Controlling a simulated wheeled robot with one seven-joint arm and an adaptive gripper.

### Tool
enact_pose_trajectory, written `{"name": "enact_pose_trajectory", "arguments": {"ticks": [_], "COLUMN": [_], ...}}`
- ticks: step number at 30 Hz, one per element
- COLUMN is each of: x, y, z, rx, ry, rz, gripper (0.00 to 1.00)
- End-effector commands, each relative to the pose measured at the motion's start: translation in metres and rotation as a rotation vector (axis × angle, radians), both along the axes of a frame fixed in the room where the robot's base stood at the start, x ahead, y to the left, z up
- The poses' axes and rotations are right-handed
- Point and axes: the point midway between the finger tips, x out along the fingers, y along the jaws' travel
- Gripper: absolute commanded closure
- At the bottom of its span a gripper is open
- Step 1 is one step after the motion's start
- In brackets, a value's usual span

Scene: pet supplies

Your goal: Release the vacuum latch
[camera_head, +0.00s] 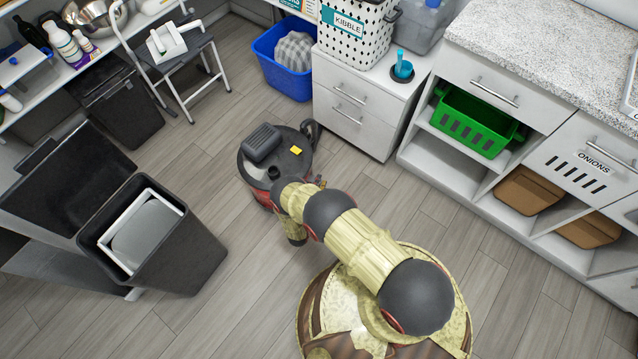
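The vacuum (262,175) is a round dark canister with a reddish lower body, standing upright on the floor in the head view. A dark ribbed block (262,141) sits on its top, and a small yellow piece (296,151) is on its lid. I cannot tell which part is the latch. A dark curved part (311,131) is at its back right. My arm reaches over the vacuum's near side and hides part of it. My gripper is not clearly visible; small parts at the arm's far end are too small to make out, so its opening and any contact are unclear.
An open black bin (190,255) stands at left. A step stool (177,70), blue bin (290,45) and white drawer cabinet (350,105) are behind the vacuum. A shelved counter (545,60) with a green basket (470,122) runs along the right. Floor left of the vacuum is clear.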

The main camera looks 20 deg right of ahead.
Motion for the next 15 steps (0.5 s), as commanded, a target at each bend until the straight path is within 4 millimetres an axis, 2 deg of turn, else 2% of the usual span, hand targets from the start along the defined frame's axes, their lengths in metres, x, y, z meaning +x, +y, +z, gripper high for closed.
{"name": "enact_pose_trajectory", "arguments": {"ticks": [10,15], "x": [-0.0001,-0.0002], "y": [0.0001,0.0002], "z": [-0.0001,-0.0002], "rx": [0.0,0.0], "ry": [0.0,0.0], "rz": [0.0,0.0], "gripper": [0.99,1.0]}}
